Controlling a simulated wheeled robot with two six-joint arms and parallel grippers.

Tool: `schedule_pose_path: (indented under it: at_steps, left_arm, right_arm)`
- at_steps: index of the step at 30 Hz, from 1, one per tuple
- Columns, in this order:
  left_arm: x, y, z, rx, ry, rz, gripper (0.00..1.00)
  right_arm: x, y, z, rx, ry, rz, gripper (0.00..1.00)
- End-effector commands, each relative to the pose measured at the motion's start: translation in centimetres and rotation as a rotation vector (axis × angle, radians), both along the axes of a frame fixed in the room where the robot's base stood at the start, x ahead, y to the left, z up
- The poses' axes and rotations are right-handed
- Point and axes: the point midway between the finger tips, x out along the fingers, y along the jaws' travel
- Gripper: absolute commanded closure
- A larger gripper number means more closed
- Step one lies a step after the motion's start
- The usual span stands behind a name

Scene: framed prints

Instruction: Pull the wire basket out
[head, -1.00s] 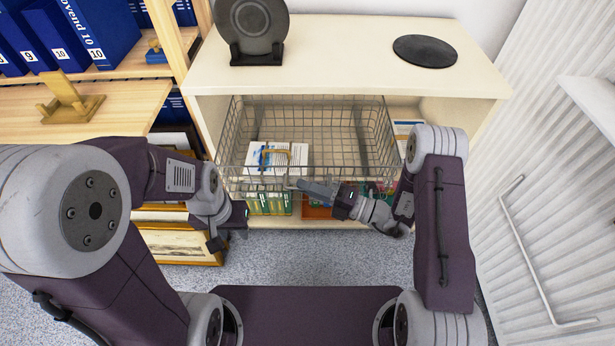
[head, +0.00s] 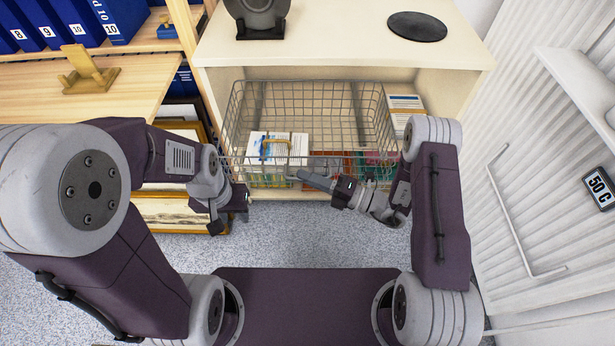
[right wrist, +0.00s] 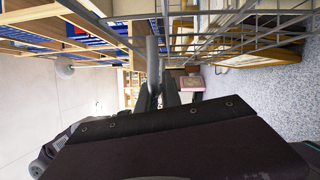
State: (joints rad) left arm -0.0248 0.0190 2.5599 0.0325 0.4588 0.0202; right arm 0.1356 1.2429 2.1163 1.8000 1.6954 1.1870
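The wire basket (head: 379,118) is a grey mesh basket standing partly out of the lower opening of the cream cabinet (head: 330,50). A stack of papers (head: 297,139) with a yellow band shows in it at the front left. My right gripper (head: 312,181) is at the basket's front, its fingers close together and apparently shut on the front wire; the exact contact is hard to see. In the right wrist view, basket wires (right wrist: 185,42) run past the fingers (right wrist: 157,88). My left gripper (head: 232,212) is open and empty, left of the basket's front corner.
A dark round plate on a stand (head: 258,15) and a flat black disc (head: 417,26) are on the cabinet top. Framed prints (head: 175,212) lean at the left. A white ribbed panel (head: 535,190) stands at the right. Carpet (head: 300,232) in front is clear.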

Motion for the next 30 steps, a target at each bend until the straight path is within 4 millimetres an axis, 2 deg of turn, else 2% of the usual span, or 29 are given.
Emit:
schedule_pose_path:
  at_steps: [1,3,14,24,30]
  left_arm:
    - [0.0,0.0,0.0,0.000,0.000,0.000,0.64]
    - [0.0,0.0,0.0,0.000,0.000,0.000,0.64]
    - [0.0,0.0,0.3,0.000,0.000,0.000,0.64]
    - [0.0,0.0,2.2,0.000,0.000,0.000,0.64]
    - [0.0,0.0,2.6,0.000,0.000,0.000,0.64]
  right_arm:
    - [0.0,0.0,-0.1,-0.001,0.002,-0.001,0.85]
    - [0.0,0.0,-0.1,-0.001,0.002,-0.001,0.69]
    - [-0.1,-0.5,0.0,0.000,0.002,-0.002,0.69]
    - [-2.4,-6.3,-0.2,0.000,0.002,-0.008,0.69]
    - [-3.3,-8.2,-0.6,0.000,0.001,-0.004,0.69]
